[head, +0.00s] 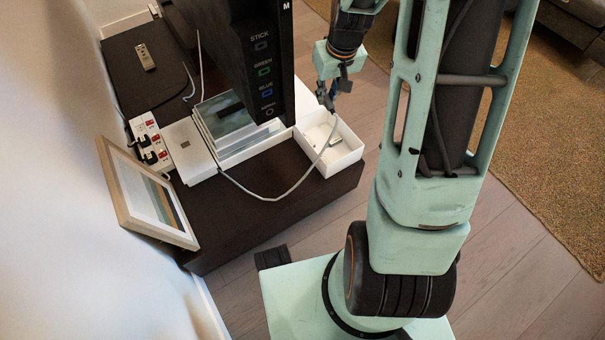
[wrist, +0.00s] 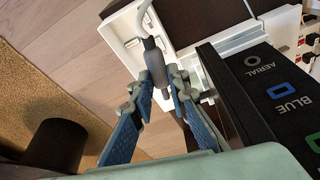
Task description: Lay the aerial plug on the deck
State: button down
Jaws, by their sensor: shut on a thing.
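The aerial plug is a grey cylinder (wrist: 155,66) with a pale cable leaving its far end. In the wrist view my gripper (wrist: 160,84) has its blue-padded fingers on either side of the plug, shut on it. In the head view my gripper (head: 334,88) hangs above the right end of the dark bench, near the white tray; the plug is small and partly hidden there. The ringed AERIAL socket (wrist: 251,61) on the black panel is empty, apart from the plug. A pale box with a glossy top (head: 226,118) may be the deck; I cannot tell for certain.
The white open tray (head: 344,157) stands at the bench's right end. The black labelled panel (head: 264,60) rises beside it. The pale cable (head: 290,190) loops across the dark bench (head: 235,230). A picture frame (head: 125,199), power strip (head: 151,143) and remote (head: 145,57) are at left.

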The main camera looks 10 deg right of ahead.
notch_tip(320, 180, down, 7)
jog(key=d+n+p, duration=0.1)
jog(key=d+n, duration=0.1)
jog(key=d, duration=0.1)
jog(key=s+a+f+n+g+y+p, duration=0.1)
jog(key=s+f+n+p, duration=0.15)
jog(key=s+f, duration=0.55)
jog(key=s+a+f+n+p, duration=0.1)
jog(key=s+a+f+n, duration=0.15)
jog(key=s+f, duration=0.45)
jog(key=b, duration=0.4)
send_over(301, 183)
jog(key=s, duration=0.1)
jog(key=f, duration=0.6)
jog(key=d+f, duration=0.1)
jog(key=f, duration=0.2)
jog(key=shift+s+f, duration=0.1)
jog(key=shift+f, duration=0.2)
jog(key=shift+a+f, duration=0.15)
jog(key=shift+f, duration=0.05)
jog(key=shift+w+a+f+b, duration=0.1)
jog(key=shift+w+f+b, duration=0.15)
jog(key=shift+f, duration=0.6)
jog(key=shift+w+f+b, duration=0.1)
jog(key=shift+f+b, duration=0.2)
jog(key=shift+f, duration=0.5)
jog(key=shift+f, duration=0.15)
